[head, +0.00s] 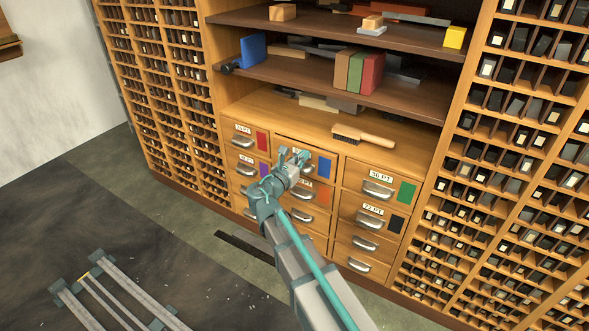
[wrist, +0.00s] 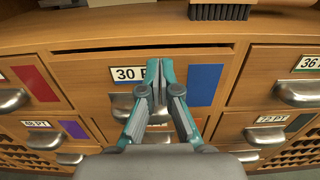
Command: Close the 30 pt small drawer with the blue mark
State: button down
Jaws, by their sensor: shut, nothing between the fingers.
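The small drawer with the blue mark (wrist: 204,85) is straight ahead in the wrist view. Its wooden front (wrist: 88,88) bears a white label (wrist: 127,73) reading 30 PT. A dark gap runs along its top edge, and the front appears to stand slightly out from the cabinet. In the head view the blue mark (head: 323,167) shows just right of my gripper (head: 293,156). My gripper (wrist: 160,72) is shut and empty, its fingertips over the drawer front between label and mark. I cannot tell whether they touch it. The fingers hide much of the metal cup handle.
A red-marked drawer (head: 262,140) is at left and a green-marked 36 PT drawer (head: 405,190) at right. A brush (head: 365,137) lies on the ledge above. Type racks (head: 170,80) flank the cabinet. Open floor lies in front.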

aim_at(309, 149)
jog(key=shift+x, duration=0.85)
jog(key=shift+p+x, duration=0.75)
jog(key=shift+x, duration=0.55)
jog(key=shift+w+r, duration=0.1)
jog(key=shift+r, duration=0.05)
jog(key=shift+a, duration=0.1)
jog(key=p+v, duration=0.3)
jog(key=v, duration=1.1)
jog(key=shift+s+p, duration=0.3)
